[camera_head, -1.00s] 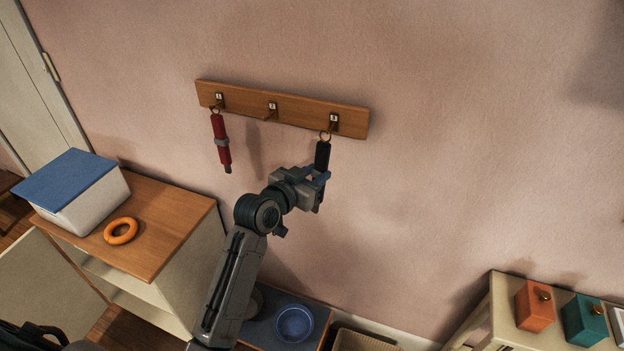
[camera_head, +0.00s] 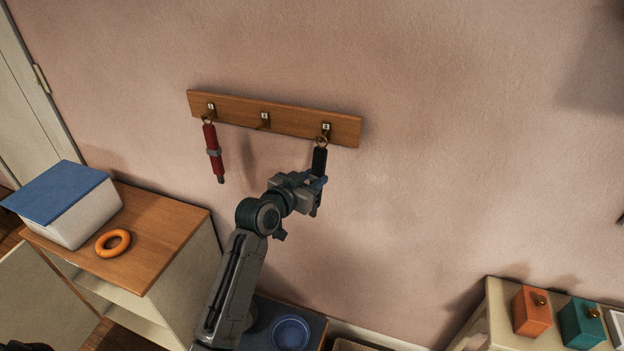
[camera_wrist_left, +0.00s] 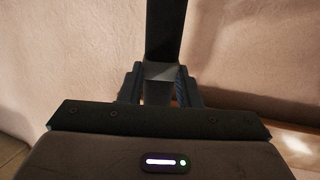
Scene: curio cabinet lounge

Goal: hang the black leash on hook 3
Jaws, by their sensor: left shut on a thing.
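The black leash (camera_head: 319,160) hangs upright, with a brass ring at its top, just below hook 3 (camera_head: 326,129) at the right end of the wooden hook board (camera_head: 290,121). The ring overlaps the hook's lower end in the head view; I cannot tell whether it is around the hook or in front of it. My left gripper (camera_head: 316,182) is shut on the leash's lower part. In the left wrist view the leash (camera_wrist_left: 164,35) rises dark between the fingers (camera_wrist_left: 160,88).
A red leash (camera_head: 213,152) hangs on the left hook; the middle hook (camera_head: 265,119) is empty. A blue-lidded box (camera_head: 85,215) and an orange ring (camera_head: 113,243) are on the cabinet at left. Orange (camera_head: 531,311) and teal (camera_head: 581,323) boxes stand at lower right.

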